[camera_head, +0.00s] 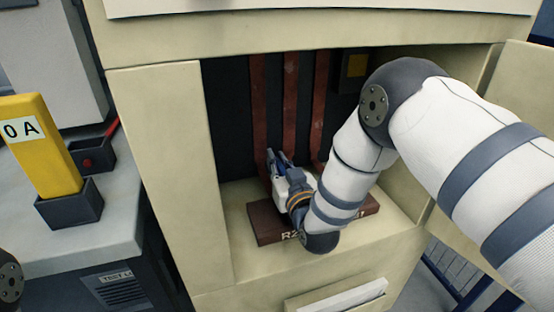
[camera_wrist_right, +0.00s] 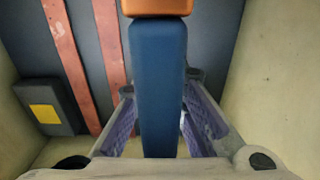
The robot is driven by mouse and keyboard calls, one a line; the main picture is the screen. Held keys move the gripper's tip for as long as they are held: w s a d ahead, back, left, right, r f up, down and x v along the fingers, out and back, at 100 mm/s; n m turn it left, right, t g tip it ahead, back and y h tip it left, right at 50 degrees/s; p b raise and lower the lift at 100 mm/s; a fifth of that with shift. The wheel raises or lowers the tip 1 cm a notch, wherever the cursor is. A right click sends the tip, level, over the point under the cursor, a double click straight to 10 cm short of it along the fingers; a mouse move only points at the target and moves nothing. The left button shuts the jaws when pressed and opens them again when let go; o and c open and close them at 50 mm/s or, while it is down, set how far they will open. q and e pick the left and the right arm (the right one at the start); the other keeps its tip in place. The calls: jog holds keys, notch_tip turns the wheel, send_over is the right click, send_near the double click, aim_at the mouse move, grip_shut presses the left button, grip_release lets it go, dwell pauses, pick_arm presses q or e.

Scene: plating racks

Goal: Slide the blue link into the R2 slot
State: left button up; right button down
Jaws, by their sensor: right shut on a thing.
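The blue link (camera_wrist_right: 158,85) stands between the fingers of my right gripper (camera_wrist_right: 160,100) in the right wrist view, with an orange piece (camera_wrist_right: 157,6) at its far end. My right gripper is shut on it. In the head view my right gripper (camera_head: 278,160) is inside the open cabinet, pointing at its back wall, above a brown block (camera_head: 264,224). The block's front edge carries white lettering that begins with R2; my arm covers part of it. The link is mostly hidden there by the gripper. The R2 slot itself cannot be made out. My left gripper is out of view.
Reddish vertical bars (camera_head: 290,100) run down the cabinet's dark back wall. A dark box with a yellow label (camera_head: 357,66) is at the back right. The cabinet's left wall (camera_head: 172,160) is close. A yellow block (camera_head: 40,150) stands in a dark holder (camera_head: 72,204) on the left counter.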

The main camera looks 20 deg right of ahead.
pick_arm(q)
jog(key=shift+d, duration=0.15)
pick_arm(e)
jog(key=shift+s+d, duration=0.1)
jog(key=shift+d, duration=0.05)
jog(key=shift+r, duration=0.1)
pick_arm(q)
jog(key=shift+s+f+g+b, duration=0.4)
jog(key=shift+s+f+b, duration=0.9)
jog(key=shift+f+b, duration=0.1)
pick_arm(e)
jog(key=shift+f, duration=3.8)
jog(key=c, duration=1.6)
grip_release()
jog(key=shift+o, duration=0.2)
